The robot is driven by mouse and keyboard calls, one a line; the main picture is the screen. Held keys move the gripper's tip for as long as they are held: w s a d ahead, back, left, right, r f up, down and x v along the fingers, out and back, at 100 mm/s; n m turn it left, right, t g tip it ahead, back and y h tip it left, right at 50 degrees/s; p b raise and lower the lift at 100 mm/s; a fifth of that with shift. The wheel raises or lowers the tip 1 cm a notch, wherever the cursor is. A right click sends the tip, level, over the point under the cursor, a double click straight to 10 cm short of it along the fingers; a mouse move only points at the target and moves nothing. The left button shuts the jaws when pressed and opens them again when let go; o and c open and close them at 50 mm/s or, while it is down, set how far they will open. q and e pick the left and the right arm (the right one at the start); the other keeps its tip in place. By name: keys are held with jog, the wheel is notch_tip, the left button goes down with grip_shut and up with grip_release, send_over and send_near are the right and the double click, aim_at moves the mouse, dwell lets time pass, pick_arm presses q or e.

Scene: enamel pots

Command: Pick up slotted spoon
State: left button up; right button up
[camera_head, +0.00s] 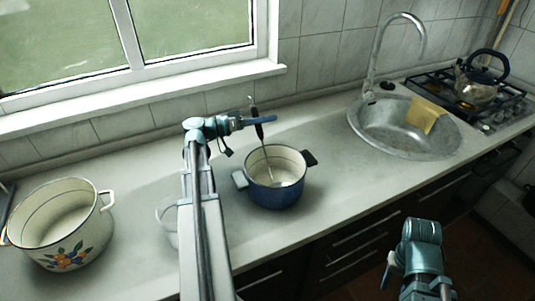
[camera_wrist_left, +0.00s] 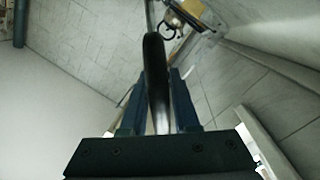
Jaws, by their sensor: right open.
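The slotted spoon (camera_head: 260,130) stands tilted in the blue enamel pot (camera_head: 276,193), its black handle up and its metal lower end inside the pot. My left gripper (camera_head: 268,120) is above the pot at the spoon's handle. In the left wrist view the black handle (camera_wrist_left: 155,65) passes between the two blue fingers (camera_wrist_left: 160,95), with little room at its sides; whether they press on it is unclear. The spoon's head is hard to make out in the pot. My right gripper (camera_head: 426,290) is open and empty at the lower right, apart from the spoon.
A cream flowered pot (camera_head: 72,245) stands at the left of the counter. A clear glass vessel (camera_head: 167,222) is partly behind my left arm. The sink (camera_head: 385,145) with a yellow cloth (camera_head: 425,115) and a kettle (camera_head: 476,88) on the stove are at the right. Counter between pot and sink is clear.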

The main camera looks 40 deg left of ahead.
pick_arm(q)
grip_shut()
jog(key=shift+r, duration=0.1)
jog(key=w+a+r+p, duration=0.2)
jog(key=a+r+p, duration=0.1)
jog(key=r+p, duration=0.9)
jog(key=v, duration=1.4)
jog(key=shift+f, duration=0.4)
jog(key=shift+d, duration=0.15)
